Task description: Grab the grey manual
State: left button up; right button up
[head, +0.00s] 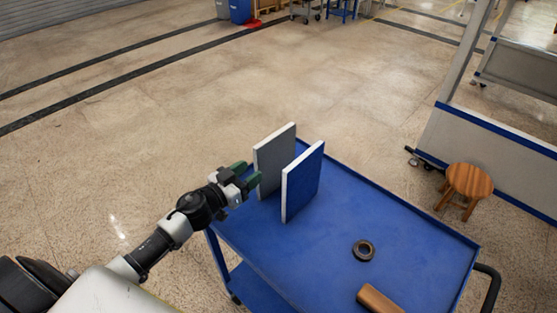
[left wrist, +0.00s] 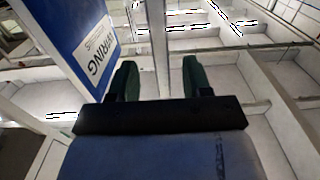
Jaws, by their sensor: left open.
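The grey manual (head: 275,162) stands upright near the far left corner of the blue cart top. The blue manual (head: 303,183) stands upright beside it, to the right and nearer, with a gap between them. My left gripper (head: 247,174), with green fingers, is at the left side of the grey manual, close to its near edge. Contact cannot be told. A blue cover labelled "WIRING" (left wrist: 85,38) shows at upper left there. My right gripper is not in view.
The blue cart (head: 345,215) has a raised rim and a dark handle at right. A wooden stool (head: 468,181) stands to the right. The floor behind the cart is clear.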

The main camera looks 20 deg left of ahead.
aim_at(266, 159)
pick_arm(q)
jog(key=x, duration=0.7)
jog(key=shift+p, duration=0.35)
jog(key=shift+c, duration=0.8)
jog(key=shift+r, duration=0.1)
grip_shut()
